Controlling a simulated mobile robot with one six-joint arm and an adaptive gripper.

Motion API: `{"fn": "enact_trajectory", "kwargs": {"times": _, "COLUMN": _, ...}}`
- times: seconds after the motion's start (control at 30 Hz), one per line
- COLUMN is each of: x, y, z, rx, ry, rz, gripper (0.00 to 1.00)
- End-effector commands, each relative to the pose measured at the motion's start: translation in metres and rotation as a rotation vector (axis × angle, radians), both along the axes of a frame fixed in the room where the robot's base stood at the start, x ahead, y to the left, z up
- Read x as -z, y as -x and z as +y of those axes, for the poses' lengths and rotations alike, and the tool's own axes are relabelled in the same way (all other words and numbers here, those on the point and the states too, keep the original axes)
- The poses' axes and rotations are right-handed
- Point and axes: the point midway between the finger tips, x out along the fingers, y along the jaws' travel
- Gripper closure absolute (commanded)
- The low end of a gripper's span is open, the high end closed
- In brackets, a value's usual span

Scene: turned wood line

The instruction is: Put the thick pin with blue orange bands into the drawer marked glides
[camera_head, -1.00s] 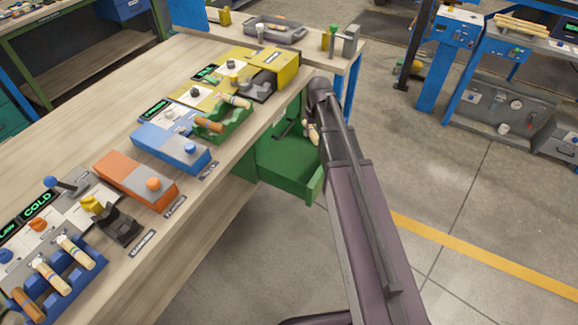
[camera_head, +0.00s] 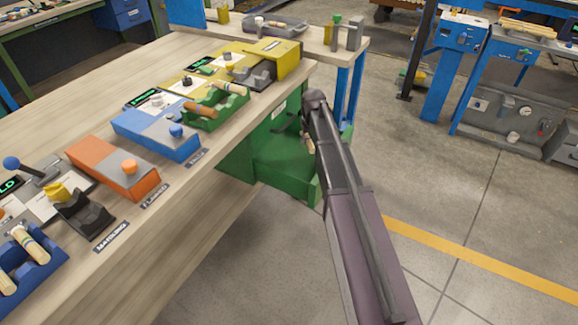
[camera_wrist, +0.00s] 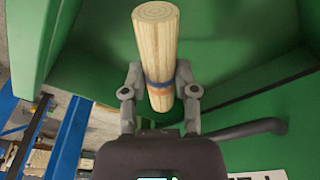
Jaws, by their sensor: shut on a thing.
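My gripper (camera_wrist: 160,92) is shut on the thick pin (camera_wrist: 157,40), a pale wooden cylinder with a blue and an orange band, seen in the wrist view. The bands lie between the fingertips. The pin is in front of the green inside of an open drawer (camera_wrist: 245,42); I cannot tell if it touches the drawer floor. In the head view the open green drawer (camera_head: 275,172) juts out under the bench, and my arm reaches to it. The pin's end (camera_head: 309,145) just shows beside my arm. The drawer's marking cannot be read in these views.
The bench top (camera_head: 70,95) carries an orange block (camera_head: 110,165), a blue block (camera_head: 155,135), a green rack (camera_head: 215,108) with pins and a yellow machine (camera_head: 270,60). A dark handle (camera_wrist: 245,130) is close to the right finger.

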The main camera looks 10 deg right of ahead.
Motion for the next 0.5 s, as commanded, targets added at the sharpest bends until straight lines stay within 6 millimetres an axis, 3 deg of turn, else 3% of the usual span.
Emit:
{"fn": "enact_trajectory", "kwargs": {"times": 0.1, "x": 0.0106, "y": -0.0053, "z": -0.0003, "rx": 0.003, "ry": 0.001, "rz": 0.000, "gripper": 1.00}}
{"fn": "enact_trajectory", "kwargs": {"times": 0.5, "x": 0.0112, "y": -0.0065, "z": -0.0020, "rx": 0.006, "ry": 0.000, "rz": 0.000, "gripper": 1.00}}
